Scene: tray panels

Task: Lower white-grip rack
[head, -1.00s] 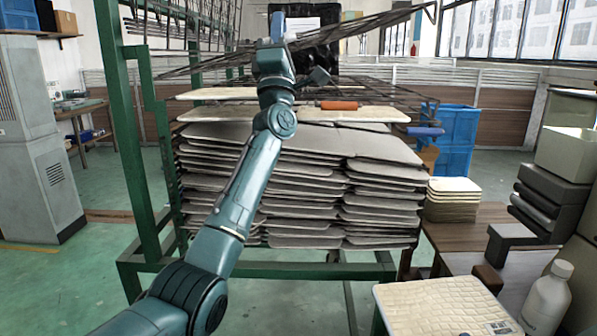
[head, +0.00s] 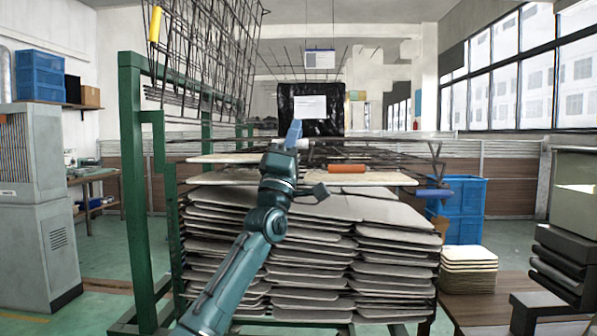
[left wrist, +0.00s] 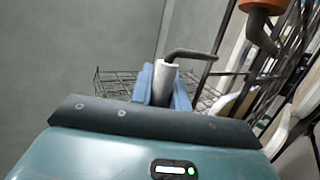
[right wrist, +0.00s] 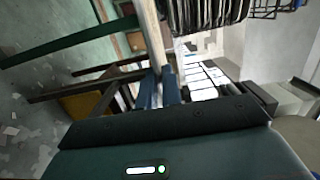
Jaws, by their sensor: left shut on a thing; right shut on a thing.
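The white grip (left wrist: 167,70) sits on a bent dark rod in the left wrist view. My left gripper (left wrist: 163,88) is shut on it, with blue fingers on both sides. In the head view my left gripper (head: 294,133) is in front of the dark wire rack (head: 390,137), which lies nearly level above the stacked panels. My right gripper does not show clearly in the head view.
A rack with an orange grip (head: 346,169) and one with a blue grip (head: 433,193) lie low over the panel stack (head: 300,245). A raised rack has a yellow grip (head: 155,24). A green frame post (head: 131,190) stands left. Blue crates (head: 462,210) stand right.

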